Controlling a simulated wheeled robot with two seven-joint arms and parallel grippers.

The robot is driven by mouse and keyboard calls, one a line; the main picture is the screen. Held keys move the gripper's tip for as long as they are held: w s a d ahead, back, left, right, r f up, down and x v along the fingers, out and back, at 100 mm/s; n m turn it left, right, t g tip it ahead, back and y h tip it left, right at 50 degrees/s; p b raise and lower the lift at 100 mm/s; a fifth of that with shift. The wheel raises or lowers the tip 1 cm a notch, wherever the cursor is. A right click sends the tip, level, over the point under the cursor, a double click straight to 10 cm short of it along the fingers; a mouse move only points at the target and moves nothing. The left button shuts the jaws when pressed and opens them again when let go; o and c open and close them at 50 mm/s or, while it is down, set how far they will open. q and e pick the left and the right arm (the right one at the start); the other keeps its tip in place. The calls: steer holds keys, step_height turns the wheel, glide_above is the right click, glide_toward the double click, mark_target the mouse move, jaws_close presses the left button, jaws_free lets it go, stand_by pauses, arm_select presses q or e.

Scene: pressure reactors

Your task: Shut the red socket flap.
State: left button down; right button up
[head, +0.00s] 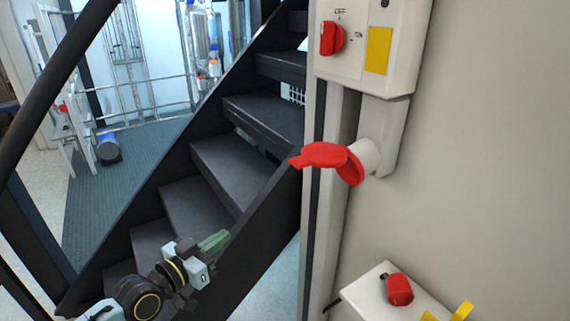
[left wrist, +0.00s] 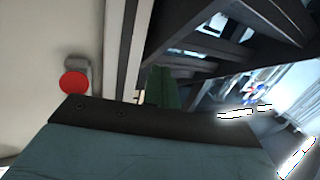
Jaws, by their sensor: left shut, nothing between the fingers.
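The red socket flap (head: 323,155) stands open in the head view. It sticks out to the left from the red rim of the socket (head: 370,157), under a grey box on the wall. My left gripper (head: 215,241) is low and left of the flap, in front of the stairs, apart from it. Its green fingers are shut and empty; they also show in the left wrist view (left wrist: 166,88). A red round shape (left wrist: 74,82) on a grey mount shows at left there; I cannot tell whether it is the flap. My right gripper is not in view.
A grey switch box (head: 365,45) with a red knob (head: 332,38) is above the socket. A white box (head: 385,296) with a red part is below. Dark stairs (head: 235,165) with a sloping side fill the middle. The wall right of the socket is bare.

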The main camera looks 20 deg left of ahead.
mark_target(318, 155)
arm_select(q)
steer(key=s+d+r+m+h+p, duration=0.1)
steer(key=s+d+r+m+h, duration=0.3)
steer(key=r, duration=0.8)
steer(key=s+d+r+m+h+p, duration=0.1)
steer(key=s+d+r+h, duration=0.4)
steer(key=r, duration=0.7)
steer(key=p+x, duration=0.6)
steer(key=x, duration=0.6)
steer(key=shift+y, duration=0.4)
steer(key=f, duration=0.1)
steer(key=f+b, duration=0.1)
steer(key=f, duration=0.1)
steer(key=f+b, duration=0.1)
steer(key=shift+a+f, duration=0.3)
steer(key=shift+f, duration=0.05)
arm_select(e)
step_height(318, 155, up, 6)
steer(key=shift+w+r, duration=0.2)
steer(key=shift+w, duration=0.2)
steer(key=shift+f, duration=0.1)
